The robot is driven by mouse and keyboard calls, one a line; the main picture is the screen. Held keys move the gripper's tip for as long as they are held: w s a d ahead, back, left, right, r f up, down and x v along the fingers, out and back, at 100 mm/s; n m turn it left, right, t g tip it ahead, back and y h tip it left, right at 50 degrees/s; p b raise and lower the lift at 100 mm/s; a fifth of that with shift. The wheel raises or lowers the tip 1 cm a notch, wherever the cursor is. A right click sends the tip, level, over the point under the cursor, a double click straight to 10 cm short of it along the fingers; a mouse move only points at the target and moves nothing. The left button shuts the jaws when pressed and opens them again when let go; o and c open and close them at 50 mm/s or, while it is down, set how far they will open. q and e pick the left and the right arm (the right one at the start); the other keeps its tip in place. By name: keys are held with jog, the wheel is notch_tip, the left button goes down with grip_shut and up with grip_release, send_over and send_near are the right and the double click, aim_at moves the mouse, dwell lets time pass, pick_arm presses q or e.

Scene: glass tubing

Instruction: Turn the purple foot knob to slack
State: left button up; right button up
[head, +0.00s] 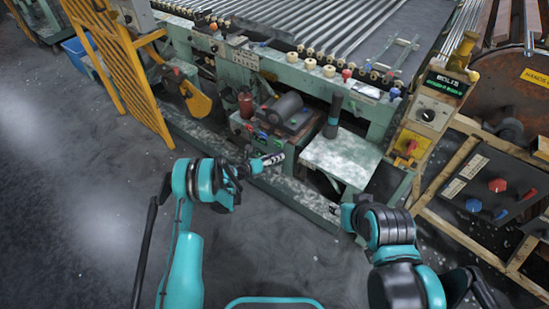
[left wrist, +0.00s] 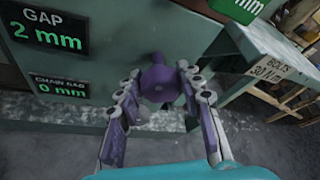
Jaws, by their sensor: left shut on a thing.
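The purple foot knob (left wrist: 157,80) sticks out of the front of a green machine body in the left wrist view. My left gripper (head: 272,159) is at the low front of the machine in the head view. In the left wrist view its two fingers stand on either side of the knob, shut on it. The knob is hidden in the head view. A panel beside it reads GAP 2 mm (left wrist: 45,30) and CHAIN SAG 0 mm (left wrist: 55,85). My right gripper (head: 336,209) is low at the centre right, away from the knob; its jaw opening is too small to tell.
A pale step-like plate (head: 342,156) stands right of the left gripper, with a dark cylinder (head: 333,117) behind it. A yellow guard (head: 118,65) is at left. A panel with red and blue knobs (head: 490,195) is at right. The grey floor at left is clear.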

dwell(0.3)
pick_arm(q)
jog(key=o, duration=1.2)
jog(key=shift+c, duration=0.2)
jog(key=v, duration=1.2)
jog(key=shift+w, duration=0.2)
